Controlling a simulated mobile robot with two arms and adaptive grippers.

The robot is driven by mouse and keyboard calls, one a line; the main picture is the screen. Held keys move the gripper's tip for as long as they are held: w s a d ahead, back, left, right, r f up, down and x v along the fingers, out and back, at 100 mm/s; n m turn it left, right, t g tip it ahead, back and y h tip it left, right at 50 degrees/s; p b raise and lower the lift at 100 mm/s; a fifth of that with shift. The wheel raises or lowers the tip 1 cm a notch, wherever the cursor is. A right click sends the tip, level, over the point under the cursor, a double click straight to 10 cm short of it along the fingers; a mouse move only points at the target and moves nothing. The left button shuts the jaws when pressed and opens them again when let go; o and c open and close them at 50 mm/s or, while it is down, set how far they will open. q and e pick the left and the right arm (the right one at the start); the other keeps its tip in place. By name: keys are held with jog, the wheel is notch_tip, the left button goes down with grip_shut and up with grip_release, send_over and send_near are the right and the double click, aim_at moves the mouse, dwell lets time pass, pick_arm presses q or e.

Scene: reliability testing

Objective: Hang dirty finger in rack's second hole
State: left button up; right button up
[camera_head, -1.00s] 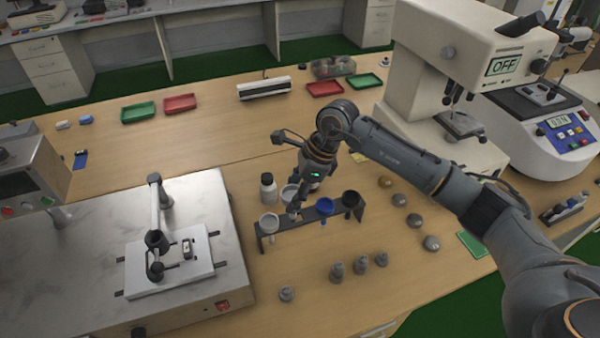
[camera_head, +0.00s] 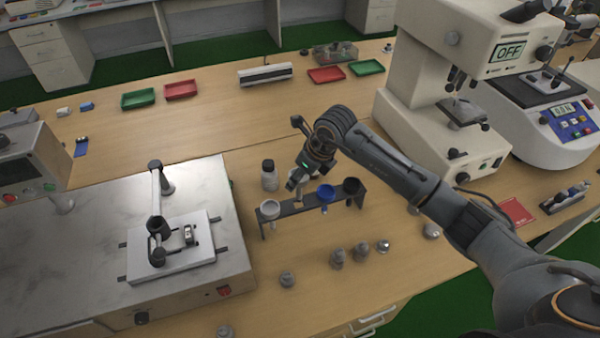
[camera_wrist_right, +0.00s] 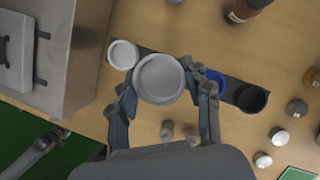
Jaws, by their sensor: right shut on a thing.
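The dark rack (camera_head: 341,204) stands on the wooden table, with a white cup-like finger (camera_head: 269,209) at its left end. A blue one (camera_head: 325,194) and a black one (camera_head: 352,186) sit towards its right end. My right gripper (camera_head: 297,187) is over the rack between the white and blue ones. In the wrist view, it is shut on a pale grey round-topped finger (camera_wrist_right: 159,79), which lies over the rack's second place. My gripper mostly hides this finger in the head view. I cannot tell whether its stem is in the hole.
A dark-capped bottle (camera_head: 269,175) stands close behind the rack. A metal-topped machine (camera_head: 205,280) is to the left, a large white instrument (camera_head: 395,105) to the right. Several small metal pieces (camera_head: 337,258) stand in front of the rack, with bare table between.

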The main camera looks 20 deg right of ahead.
aim_at(301, 195)
dwell(0.7)
jog(key=shift+f, duration=0.1)
jog(key=shift+f+b, duration=1.85)
jog(key=shift+b, duration=0.05)
jog(key=shift+f, duration=0.1)
jog(key=shift+f+b, duration=1.6)
jog(key=shift+f, duration=0.05)
jog(key=shift+f+b, duration=0.6)
jog(key=shift+f, duration=0.05)
